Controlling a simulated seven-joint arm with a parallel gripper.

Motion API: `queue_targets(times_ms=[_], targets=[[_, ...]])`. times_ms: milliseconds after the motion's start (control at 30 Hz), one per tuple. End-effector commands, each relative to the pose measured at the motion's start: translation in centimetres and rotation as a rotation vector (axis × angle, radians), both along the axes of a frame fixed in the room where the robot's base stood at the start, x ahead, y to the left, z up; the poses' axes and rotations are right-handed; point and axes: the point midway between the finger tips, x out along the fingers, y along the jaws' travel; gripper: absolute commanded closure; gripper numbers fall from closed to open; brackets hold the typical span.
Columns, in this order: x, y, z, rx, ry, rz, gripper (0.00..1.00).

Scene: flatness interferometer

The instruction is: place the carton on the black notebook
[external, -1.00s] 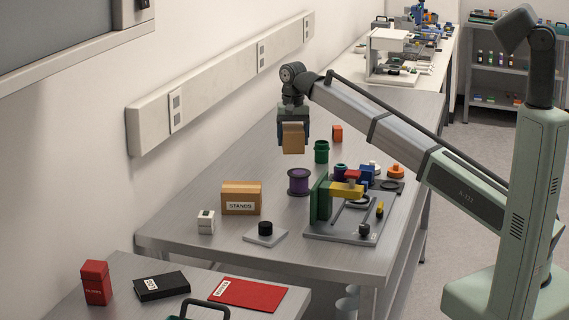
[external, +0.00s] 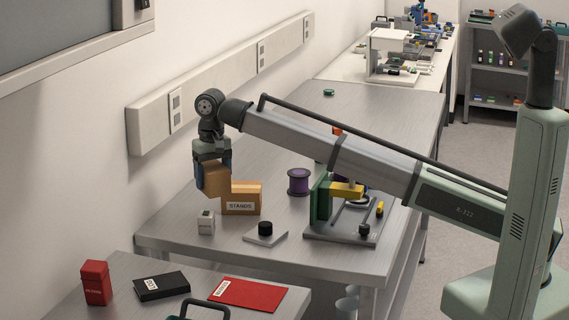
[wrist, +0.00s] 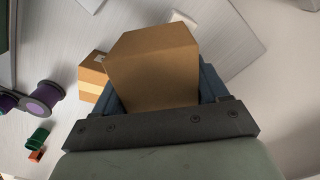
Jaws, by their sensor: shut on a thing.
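My gripper (external: 212,172) is shut on a plain brown carton (external: 215,181) and holds it in the air in front of the wall, above the far left part of the metal table. The carton also fills the middle of the wrist view (wrist: 155,65), between the blue fingers (wrist: 212,82). The black notebook (external: 162,286) lies flat on the nearer table at the lower left of the external view, with a white label at its left end. The carton is well apart from the notebook. The notebook cannot be made out in the wrist view.
A tan box labelled STANDS (external: 241,199) is close by the held carton. A red box (external: 96,283) and a red notebook (external: 247,294) flank the black notebook. A purple spool (external: 298,181) stands farther right.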

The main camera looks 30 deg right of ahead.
Motion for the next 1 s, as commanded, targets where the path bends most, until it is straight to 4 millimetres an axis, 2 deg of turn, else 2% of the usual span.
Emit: queue_targets(times_ms=[33,100,367,500,700,900,1000], targets=[[-1.5,1.8,0.1,0.000,0.000,0.027,0.58],[-3.4,3.8,0.1,0.000,0.000,0.059,0.58],[-11.1,10.9,0.4,0.000,0.000,0.180,0.58],[-15.6,14.5,0.6,0.000,0.000,0.249,0.58],[-21.3,18.6,0.9,0.000,0.000,0.343,0.58],[-25.2,21.4,1.1,0.000,0.000,0.420,0.58],[-26.4,23.2,1.5,0.000,0.000,0.470,0.58]])
